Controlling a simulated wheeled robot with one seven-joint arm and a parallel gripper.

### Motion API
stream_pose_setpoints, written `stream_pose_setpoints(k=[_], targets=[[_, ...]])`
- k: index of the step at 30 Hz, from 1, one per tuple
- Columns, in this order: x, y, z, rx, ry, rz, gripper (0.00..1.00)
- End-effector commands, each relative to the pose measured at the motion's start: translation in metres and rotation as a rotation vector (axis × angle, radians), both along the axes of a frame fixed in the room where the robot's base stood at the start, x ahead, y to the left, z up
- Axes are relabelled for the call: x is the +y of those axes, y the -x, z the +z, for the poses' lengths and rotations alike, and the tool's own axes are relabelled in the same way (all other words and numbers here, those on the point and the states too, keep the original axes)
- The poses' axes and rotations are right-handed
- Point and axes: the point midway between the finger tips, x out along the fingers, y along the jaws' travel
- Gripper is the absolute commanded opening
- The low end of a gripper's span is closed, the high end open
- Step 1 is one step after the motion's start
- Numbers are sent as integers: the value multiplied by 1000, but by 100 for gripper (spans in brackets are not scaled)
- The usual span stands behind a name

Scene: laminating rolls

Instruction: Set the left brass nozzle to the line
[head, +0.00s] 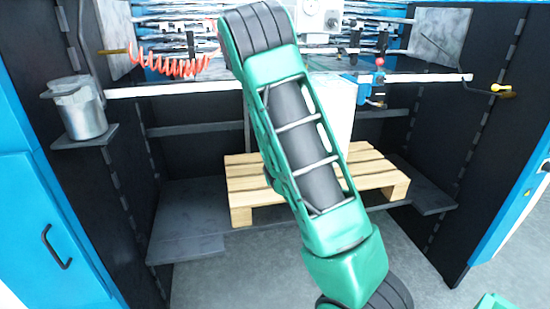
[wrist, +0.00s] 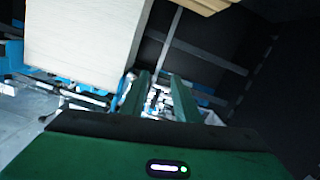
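In the head view, a small brass-coloured piece (head: 113,50) sticks out at the upper left, near the coiled red hose; I take it for the left brass nozzle, but it is too small to be sure. I cannot make out a marked line. My gripper (wrist: 160,80) shows two green fingers in the wrist view, apart, with nothing clearly held between them. In the head view my arm hides the gripper. No nozzle can be made out in the wrist view.
A white rail (head: 165,90) crosses the bay. Dark side walls bound the bay.

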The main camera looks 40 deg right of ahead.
Motion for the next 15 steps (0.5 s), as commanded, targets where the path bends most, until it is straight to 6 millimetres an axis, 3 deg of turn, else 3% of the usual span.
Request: stream_pose_setpoints(k=[15], targets=[[6, 10, 7, -10, 2, -3, 29]])
